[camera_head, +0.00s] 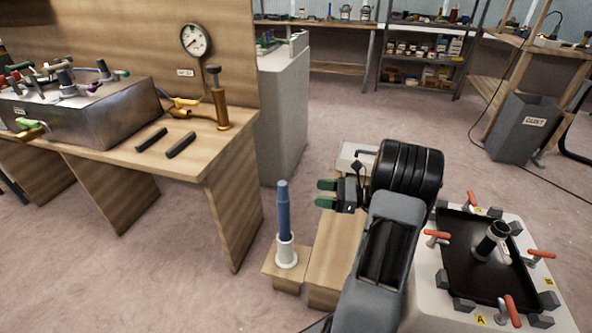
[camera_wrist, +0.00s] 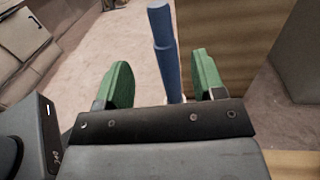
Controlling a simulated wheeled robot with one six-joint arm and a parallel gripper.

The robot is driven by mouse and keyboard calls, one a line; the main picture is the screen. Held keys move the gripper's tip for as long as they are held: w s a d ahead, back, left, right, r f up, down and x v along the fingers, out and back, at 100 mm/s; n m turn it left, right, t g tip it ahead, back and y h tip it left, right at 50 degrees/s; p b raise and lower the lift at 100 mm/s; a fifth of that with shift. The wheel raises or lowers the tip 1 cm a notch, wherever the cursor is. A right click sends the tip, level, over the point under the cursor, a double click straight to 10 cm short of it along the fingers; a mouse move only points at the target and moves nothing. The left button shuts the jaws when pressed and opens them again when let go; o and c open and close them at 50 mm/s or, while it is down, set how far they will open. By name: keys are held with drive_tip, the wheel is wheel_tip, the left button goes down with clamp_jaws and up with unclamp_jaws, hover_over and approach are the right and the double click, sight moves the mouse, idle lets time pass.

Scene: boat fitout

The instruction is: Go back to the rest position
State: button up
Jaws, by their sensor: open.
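My gripper (camera_head: 327,193) has green fingers that are apart with nothing between them. In the head view it points left, to the right of a blue rod. The blue rod (camera_head: 283,208) stands upright in a white holder (camera_head: 287,251) on a small wooden block (camera_head: 283,274). In the wrist view the gripper (camera_wrist: 157,82) shows both green fingers spread, and the blue rod (camera_wrist: 163,50) stands beyond them, in line with the gap. My arm hides part of the wooden stand and the white unit behind it.
A wooden workbench (camera_head: 120,139) with a metal manifold box (camera_head: 98,108), a gauge (camera_head: 196,40) and a brass pump (camera_head: 220,105) is at left. A white unit with a black tray (camera_head: 470,250) and red-handled clamps is at right. A dust bin (camera_head: 522,128) stands farther back. Open floor lies between.

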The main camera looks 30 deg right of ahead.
drive_tip(key=s+a+r+n+g+h+p, duration=0.3)
drive_tip(key=a+r+n+g+p, duration=0.25)
drive_tip(key=a+r+p, duration=0.3)
drive_tip(key=s+a+r+n+g+h+p, duration=0.25)
drive_tip(key=a+r+n+g+p, duration=0.25)
drive_tip(key=a+r+n+p, duration=0.35)
drive_tip(key=s+a+r+n+t+h+p, duration=0.1)
drive_tip(key=s+r+n+h+p, duration=0.2)
drive_tip(key=r+n+p, duration=0.3)
drive_tip(key=s+a+r+n+t+h+p, duration=0.2)
drive_tip(key=s+r+n+h+p, duration=0.2)
drive_tip(key=r+p, duration=0.4)
wheel_tip(320, 180, up, 5)
drive_tip(key=shift+r+n+h, duration=0.1)
drive_tip(key=shift+n+h, duration=0.75)
drive_tip(key=shift+n, duration=0.05)
